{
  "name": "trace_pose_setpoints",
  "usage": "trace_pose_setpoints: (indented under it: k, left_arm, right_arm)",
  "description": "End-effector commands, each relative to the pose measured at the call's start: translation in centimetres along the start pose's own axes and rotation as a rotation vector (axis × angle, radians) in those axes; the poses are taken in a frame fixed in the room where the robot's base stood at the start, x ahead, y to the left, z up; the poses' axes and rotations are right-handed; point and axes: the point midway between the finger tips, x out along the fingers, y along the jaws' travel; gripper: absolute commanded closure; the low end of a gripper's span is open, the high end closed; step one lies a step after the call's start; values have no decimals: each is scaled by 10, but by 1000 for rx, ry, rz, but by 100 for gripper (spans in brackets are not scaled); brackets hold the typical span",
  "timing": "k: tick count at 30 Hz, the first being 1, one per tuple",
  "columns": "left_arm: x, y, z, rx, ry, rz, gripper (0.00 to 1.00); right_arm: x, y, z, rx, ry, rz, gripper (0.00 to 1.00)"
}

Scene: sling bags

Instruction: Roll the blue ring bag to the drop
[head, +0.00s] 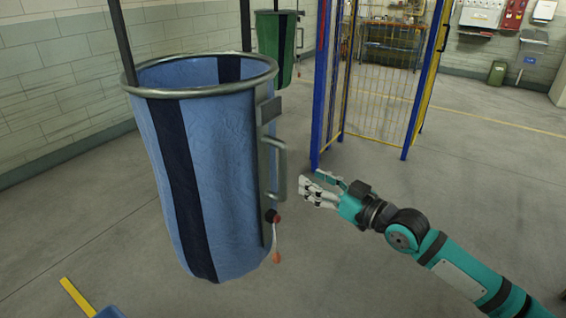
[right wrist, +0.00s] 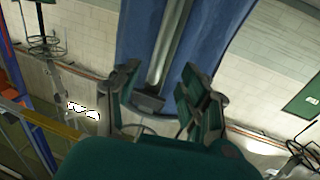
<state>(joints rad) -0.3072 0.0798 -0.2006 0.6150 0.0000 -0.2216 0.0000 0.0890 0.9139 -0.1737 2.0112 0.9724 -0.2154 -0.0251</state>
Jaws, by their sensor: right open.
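The blue ring bag (head: 215,150) hangs at the left of the head view, with a dark stripe and a round metal ring (head: 200,91) at its top. A metal handle (head: 281,168) stands out from a plate on its right side. My right gripper (head: 306,187) is open and empty, a short way right of the handle and near its lower end. In the right wrist view the open fingers (right wrist: 165,92) point at the bag (right wrist: 225,30), with a metal bar (right wrist: 170,45) showing between them. My left gripper is not in view.
A green bag (head: 272,38) hangs behind the blue one. A blue and yellow framed mesh fence (head: 375,90) stands beyond my right gripper. The floor at right is clear.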

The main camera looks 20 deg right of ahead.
Motion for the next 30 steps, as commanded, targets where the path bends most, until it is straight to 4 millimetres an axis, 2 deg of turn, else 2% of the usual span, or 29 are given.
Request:
trace_pose_setpoints:
  k: [1, 5, 9, 15, 21, 28, 30]
  left_arm:
    - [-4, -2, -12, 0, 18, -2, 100]
    - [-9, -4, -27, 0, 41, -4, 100]
    - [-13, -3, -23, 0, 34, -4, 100]
    - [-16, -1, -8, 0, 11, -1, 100]
    - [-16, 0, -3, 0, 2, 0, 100]
    - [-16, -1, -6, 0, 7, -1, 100]
    - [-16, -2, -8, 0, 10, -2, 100]
  right_arm:
    - [11, 0, -4, 3, 5, 0, 56]
    - [40, 0, -4, 3, 4, 0, 56]
    - [68, 0, -3, 3, 3, -1, 56]
    - [94, 0, -1, 1, 1, -1, 56]
    - [104, -1, 0, 0, -1, -2, 56]
    - [104, -1, 0, 0, -2, -1, 56]
    - [104, -1, 0, 0, -2, -1, 65]
